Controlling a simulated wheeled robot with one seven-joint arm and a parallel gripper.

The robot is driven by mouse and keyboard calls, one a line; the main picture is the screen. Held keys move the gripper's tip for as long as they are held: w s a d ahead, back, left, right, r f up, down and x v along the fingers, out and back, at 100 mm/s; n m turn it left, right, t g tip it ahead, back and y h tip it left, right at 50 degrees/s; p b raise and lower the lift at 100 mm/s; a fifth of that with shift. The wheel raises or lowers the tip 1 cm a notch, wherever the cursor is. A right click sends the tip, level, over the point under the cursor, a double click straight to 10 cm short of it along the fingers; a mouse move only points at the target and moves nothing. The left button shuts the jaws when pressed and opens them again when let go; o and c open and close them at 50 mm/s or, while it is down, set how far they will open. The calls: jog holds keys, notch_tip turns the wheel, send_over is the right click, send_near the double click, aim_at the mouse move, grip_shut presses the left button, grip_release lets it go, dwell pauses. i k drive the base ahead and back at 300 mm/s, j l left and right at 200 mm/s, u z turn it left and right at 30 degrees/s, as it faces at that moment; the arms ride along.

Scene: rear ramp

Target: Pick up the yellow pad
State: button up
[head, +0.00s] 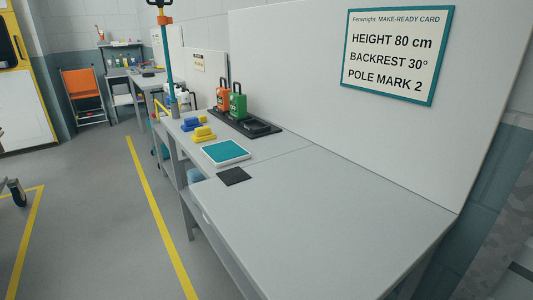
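A small yellow pad (204,137) lies on the grey bench, toward its far left edge. It looks stepped, with a smaller yellow piece on top; I cannot tell whether that is one thing or two stacked. A similar blue pad (190,127) with a yellow piece on or behind it lies just beyond. My gripper is not in view.
A teal-topped white tray (227,157) and a black square mat (234,176) lie nearer on the bench (300,215). A blue pole (168,65) rises beyond. The near bench top is clear.

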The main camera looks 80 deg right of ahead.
aim_at(202, 134)
jog(key=z, duration=2.1)
jog(key=i+z, duration=0.1)
jog(key=z, duration=0.35)
jog(key=j+z, duration=0.1)
jog(key=z, duration=0.3)
jog(key=i+j+z, duration=0.1)
jog(key=z, duration=0.35)
jog(key=i+j+z, duration=0.1)
jog(key=z, duration=0.35)
jog(key=i+j, duration=0.1)
jog(key=j, duration=0.35)
jog(key=i+j, duration=0.1)
jog(key=j, duration=0.35)
jog(key=i+j, duration=0.15)
jog(key=j, duration=0.3)
jog(key=i+j, duration=0.1)
jog(key=j, duration=0.4)
jog(key=i+j, duration=0.1)
jog(key=j, duration=0.35)
jog(key=i+j, duration=0.1)
jog(key=j, duration=0.35)
